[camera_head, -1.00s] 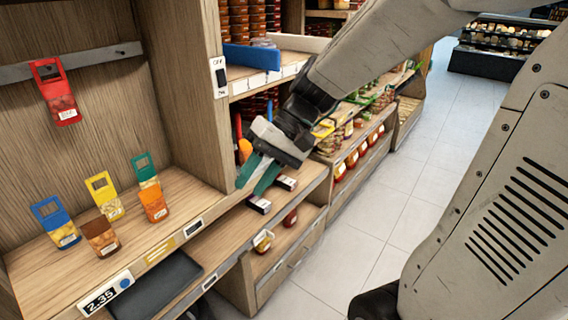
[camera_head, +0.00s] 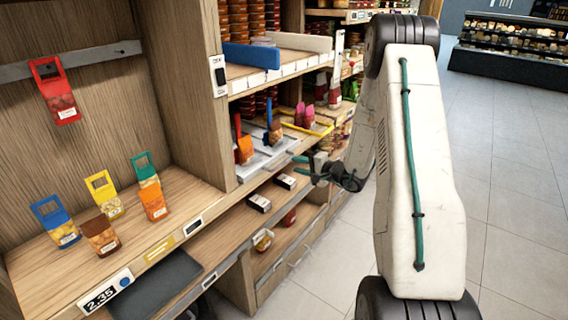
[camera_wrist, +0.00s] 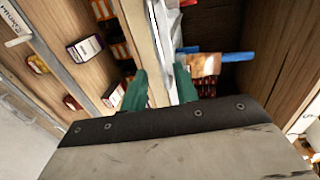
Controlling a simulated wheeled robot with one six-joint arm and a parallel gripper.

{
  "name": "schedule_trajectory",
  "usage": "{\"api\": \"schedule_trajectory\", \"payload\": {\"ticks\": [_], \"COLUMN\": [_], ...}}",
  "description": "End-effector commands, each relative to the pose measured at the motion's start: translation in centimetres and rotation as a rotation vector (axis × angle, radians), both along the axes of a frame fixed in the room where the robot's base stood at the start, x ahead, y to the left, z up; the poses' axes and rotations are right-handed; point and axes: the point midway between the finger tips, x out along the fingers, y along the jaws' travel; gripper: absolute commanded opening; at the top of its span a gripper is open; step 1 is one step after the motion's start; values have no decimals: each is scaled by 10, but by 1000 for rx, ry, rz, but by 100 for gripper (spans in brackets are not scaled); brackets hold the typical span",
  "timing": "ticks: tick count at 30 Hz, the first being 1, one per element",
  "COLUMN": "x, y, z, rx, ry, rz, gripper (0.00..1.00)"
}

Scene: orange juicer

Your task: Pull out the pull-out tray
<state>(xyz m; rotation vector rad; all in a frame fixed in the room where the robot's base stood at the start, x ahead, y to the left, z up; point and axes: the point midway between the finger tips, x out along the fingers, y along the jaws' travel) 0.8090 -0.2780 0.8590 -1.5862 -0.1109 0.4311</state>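A pale grey tray (camera_head: 262,163) sits on the middle shelf in the head view, with small packets standing on it. Its pale edge also shows in the wrist view (camera_wrist: 182,78). My gripper (camera_head: 302,166) is at the right of the tray, in front of the shelf edge. In the wrist view its two green fingers (camera_wrist: 161,92) are apart, with the tray's pale edge and the wooden shelf front running in the gap ahead of them. I cannot tell whether either finger touches the tray. The tray's far end is hidden.
A dark tray (camera_head: 160,287) lies in the lower left shelf. Small boxes (camera_head: 259,203) and jars stand on the shelf below my gripper. A blue divider (camera_head: 251,56) is on the shelf above. The floor (camera_head: 512,240) at right is clear.

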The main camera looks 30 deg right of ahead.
Motion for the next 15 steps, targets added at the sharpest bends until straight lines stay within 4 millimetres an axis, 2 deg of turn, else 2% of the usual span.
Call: {"api": "schedule_trajectory", "payload": {"ticks": [9, 15], "x": [46, 64], "y": [19, 24], "z": [-10, -14], "rx": [1, 1], "ry": [0, 0], "rz": [5, 4], "gripper": [30, 30]}}
